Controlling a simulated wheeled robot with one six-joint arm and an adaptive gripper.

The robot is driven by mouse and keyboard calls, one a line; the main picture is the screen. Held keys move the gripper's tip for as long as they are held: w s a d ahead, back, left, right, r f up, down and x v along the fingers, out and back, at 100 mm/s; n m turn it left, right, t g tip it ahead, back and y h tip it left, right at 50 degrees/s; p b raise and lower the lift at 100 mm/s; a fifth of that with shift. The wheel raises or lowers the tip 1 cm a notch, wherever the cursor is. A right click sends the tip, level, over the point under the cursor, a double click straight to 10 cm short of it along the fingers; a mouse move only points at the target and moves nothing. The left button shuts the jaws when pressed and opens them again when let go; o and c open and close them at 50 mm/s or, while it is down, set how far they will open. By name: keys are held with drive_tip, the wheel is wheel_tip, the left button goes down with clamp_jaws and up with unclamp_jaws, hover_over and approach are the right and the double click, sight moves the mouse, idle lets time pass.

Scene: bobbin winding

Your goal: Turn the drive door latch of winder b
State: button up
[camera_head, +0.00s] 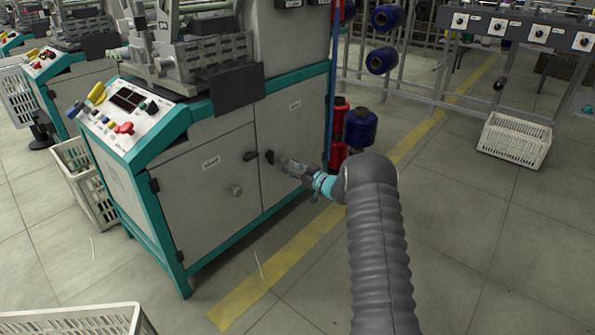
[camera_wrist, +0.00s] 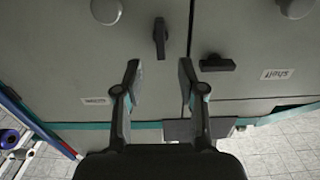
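The winder cabinet has two grey doors side by side. The right door (camera_head: 295,130), with a small label hard to read, carries a dark latch (camera_head: 269,157) close to the seam; in the wrist view this latch (camera_wrist: 160,38) stands lengthwise up the picture. The left door (camera_head: 200,190) has its own dark latch (camera_head: 250,156), lying crosswise in the wrist view (camera_wrist: 217,64). My gripper (camera_head: 281,163) is in front of the right door. In the wrist view its fingers (camera_wrist: 159,75) are spread and empty, with the right door's latch just beyond and between the tips.
The control panel (camera_head: 125,110) with buttons sits above the left door. Red and blue spools (camera_head: 360,128) stand right of the cabinet. White crates stand at the lower left (camera_head: 80,320) and right (camera_head: 515,140). Floor with a yellow line (camera_head: 270,268) is open before the doors.

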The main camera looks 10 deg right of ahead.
drive_tip(key=shift+v, duration=1.45)
